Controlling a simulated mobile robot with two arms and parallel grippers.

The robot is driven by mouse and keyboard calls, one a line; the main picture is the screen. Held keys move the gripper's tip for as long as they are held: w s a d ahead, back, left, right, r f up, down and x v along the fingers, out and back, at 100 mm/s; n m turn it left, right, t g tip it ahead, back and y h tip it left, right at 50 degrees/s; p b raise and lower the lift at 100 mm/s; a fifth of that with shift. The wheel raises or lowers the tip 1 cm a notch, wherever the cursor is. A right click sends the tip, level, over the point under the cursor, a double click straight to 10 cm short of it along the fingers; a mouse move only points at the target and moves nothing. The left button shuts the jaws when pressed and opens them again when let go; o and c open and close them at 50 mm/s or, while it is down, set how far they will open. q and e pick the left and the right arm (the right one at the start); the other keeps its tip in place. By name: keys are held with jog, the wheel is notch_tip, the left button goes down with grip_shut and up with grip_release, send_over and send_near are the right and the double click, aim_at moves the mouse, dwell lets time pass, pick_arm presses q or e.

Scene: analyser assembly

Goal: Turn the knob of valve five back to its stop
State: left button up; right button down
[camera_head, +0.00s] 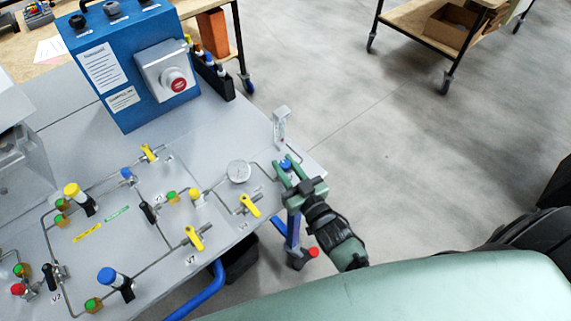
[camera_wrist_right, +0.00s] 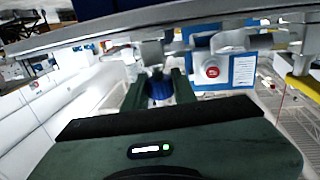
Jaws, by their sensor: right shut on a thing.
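The blue valve knob (camera_head: 286,165) is near the right edge of the grey panel, beside the round gauge. My right gripper (camera_head: 288,169) is at this knob, with its green fingers on either side of it. In the right wrist view the ribbed blue knob (camera_wrist_right: 158,85) sits between the two fingers (camera_wrist_right: 159,92), and the gripper is shut on it. Any label for this valve is hidden or too small to read. My left gripper is not in view.
A round gauge (camera_head: 239,172) and a yellow-handled valve (camera_head: 250,206) stand close to the left of the gripper. A clear flow meter (camera_head: 281,126) stands just behind it. A blue box with a red button (camera_head: 130,65) is at the back.

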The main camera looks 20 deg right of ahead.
aim_at(288, 170)
jog(key=shift+w+r+h, duration=0.2)
jog(key=shift+r+h, duration=0.1)
jog(key=c, duration=1.1)
grip_release()
jog(key=shift+c, duration=0.2)
jog(key=shift+w+f, duration=0.1)
jog(key=shift+f, duration=0.1)
jog(key=shift+s+f, duration=0.15)
jog(key=shift+s, duration=0.4)
jog(key=s, duration=0.2)
jog(key=s+b, duration=0.1)
jog(key=s, duration=0.1)
jog(key=s+d, duration=0.1)
jog(key=s, duration=0.1)
jog(key=shift+s, duration=0.35)
